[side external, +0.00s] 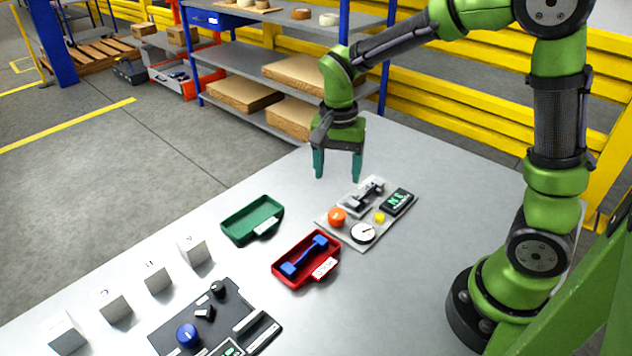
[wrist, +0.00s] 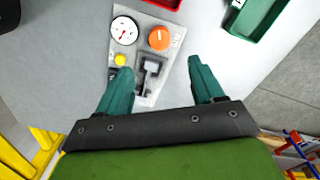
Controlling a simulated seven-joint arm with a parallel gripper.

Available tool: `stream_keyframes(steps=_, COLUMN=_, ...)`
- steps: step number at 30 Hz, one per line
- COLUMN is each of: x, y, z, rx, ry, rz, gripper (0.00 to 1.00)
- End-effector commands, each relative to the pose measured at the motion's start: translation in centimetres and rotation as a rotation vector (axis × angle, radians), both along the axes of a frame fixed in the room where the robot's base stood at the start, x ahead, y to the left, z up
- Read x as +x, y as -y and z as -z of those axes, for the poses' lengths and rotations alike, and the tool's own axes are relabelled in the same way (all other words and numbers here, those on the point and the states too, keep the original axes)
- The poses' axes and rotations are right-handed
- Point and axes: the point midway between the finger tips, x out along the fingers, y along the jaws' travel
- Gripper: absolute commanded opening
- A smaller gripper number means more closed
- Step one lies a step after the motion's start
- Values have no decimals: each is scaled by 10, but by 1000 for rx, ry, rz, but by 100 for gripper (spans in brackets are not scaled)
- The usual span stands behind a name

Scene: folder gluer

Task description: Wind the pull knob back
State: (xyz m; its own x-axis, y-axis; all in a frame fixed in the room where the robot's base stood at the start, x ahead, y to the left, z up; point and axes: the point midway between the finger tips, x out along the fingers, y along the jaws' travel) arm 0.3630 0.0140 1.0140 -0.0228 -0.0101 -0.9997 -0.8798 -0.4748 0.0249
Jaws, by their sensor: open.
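My gripper (side external: 338,178) is open and empty, pointing down above the table near the far end of a light grey control panel (side external: 347,236). An orange round knob (side external: 337,217) stands at that panel's left corner; it also shows in the wrist view (wrist: 159,38), beyond my open fingers (wrist: 160,68). A dark grey lever or slide piece (side external: 367,194) sits on the same panel and lies between my fingertips in the wrist view (wrist: 151,68). A blue round knob (side external: 187,335) sits on a separate dark panel. I cannot tell which is the pull knob.
The grey panel also carries a dial (side external: 363,232), a yellow button (side external: 379,217) and a dark display (side external: 397,201). A red tray (side external: 293,284) holds a blue bar-shaped part (side external: 304,257). A green tray (side external: 238,233) is empty. Several white blocks (side external: 194,251) stand along the table's left edge.

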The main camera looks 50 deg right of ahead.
Motion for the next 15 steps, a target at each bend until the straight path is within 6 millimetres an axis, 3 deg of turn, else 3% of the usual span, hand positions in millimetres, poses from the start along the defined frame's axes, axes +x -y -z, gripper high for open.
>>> stream_keyframes(steps=9, x=-2, y=1, z=70, rx=-1, ry=-5, rz=0, gripper=67)
stream_keyframes(steps=15, x=-3, y=1, z=100, rx=-1, ry=-3, rz=0, gripper=67)
